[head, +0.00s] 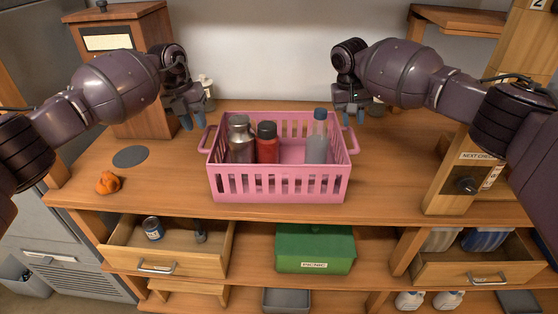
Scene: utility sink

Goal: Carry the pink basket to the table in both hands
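The pink basket (280,185) stands upright on the wooden counter (385,185). It has slatted sides and a loop handle on its left and right ends. It holds a grey metal bottle (240,140), a red bottle (267,143) and a clear bottle with a blue cap (317,140).
An orange crumpled item (108,182) and a dark round disc (130,157) lie on the counter's left. A wooden box (125,60) stands behind them. A wooden post with a knob (465,170) stands right. Below are open drawers (165,262) and a green box (315,250).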

